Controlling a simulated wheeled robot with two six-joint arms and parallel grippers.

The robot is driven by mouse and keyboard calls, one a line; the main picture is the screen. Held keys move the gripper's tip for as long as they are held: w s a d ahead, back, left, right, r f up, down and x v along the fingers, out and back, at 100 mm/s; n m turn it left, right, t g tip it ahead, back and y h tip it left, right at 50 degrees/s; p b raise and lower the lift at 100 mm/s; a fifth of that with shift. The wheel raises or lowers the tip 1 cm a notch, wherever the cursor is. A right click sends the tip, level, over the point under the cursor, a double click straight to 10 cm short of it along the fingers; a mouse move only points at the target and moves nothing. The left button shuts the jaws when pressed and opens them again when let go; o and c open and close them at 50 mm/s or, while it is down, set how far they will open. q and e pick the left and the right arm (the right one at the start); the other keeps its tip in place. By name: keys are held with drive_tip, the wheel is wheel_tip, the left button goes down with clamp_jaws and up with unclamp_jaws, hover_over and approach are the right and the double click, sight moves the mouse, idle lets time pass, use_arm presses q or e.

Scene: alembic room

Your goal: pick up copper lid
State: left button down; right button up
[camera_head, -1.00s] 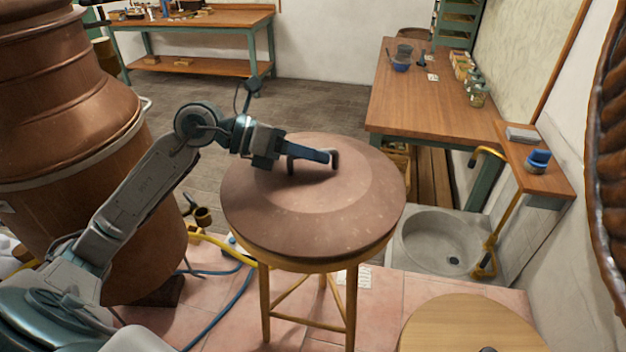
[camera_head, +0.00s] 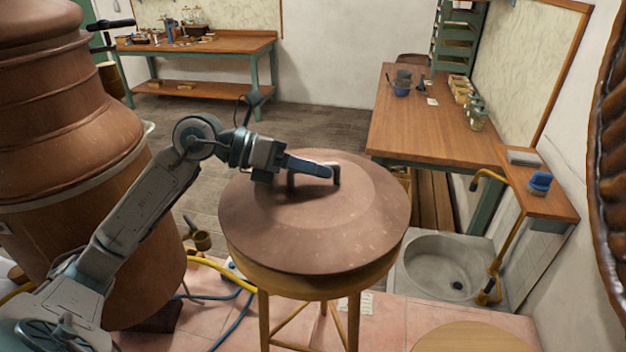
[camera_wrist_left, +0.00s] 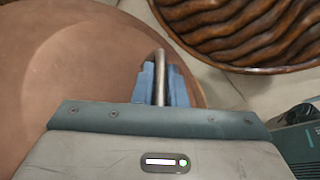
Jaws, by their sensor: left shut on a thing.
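The copper lid (camera_head: 330,225) is a wide, brownish domed disc with a dark bar handle (camera_head: 337,174) on top. It is over the round wooden stool (camera_head: 300,286), whose rim shows below its front edge. The lid looks slightly raised, but I cannot tell whether it is fully clear of the stool. My left gripper (camera_head: 322,170) is shut on the handle from the left. In the left wrist view the blue fingers (camera_wrist_left: 160,85) sit on both sides of the handle bar (camera_wrist_left: 160,70), above the lid (camera_wrist_left: 75,60). My right gripper is not in view.
A large copper still (camera_head: 70,170) stands close at left beside my arm. A stone basin (camera_head: 435,265) is at right, below a workbench (camera_head: 435,110). A round wooden top (camera_head: 470,338) is at front right. Hoses (camera_head: 220,265) lie on the floor.

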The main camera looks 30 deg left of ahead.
use_arm(q)
wheel_tip(320, 180, up, 6)
drive_tip(key=shift+r+b, duration=0.1)
drive_tip(key=shift+b, duration=0.5)
drive_tip(key=shift+r, duration=0.9)
idle(1.8)
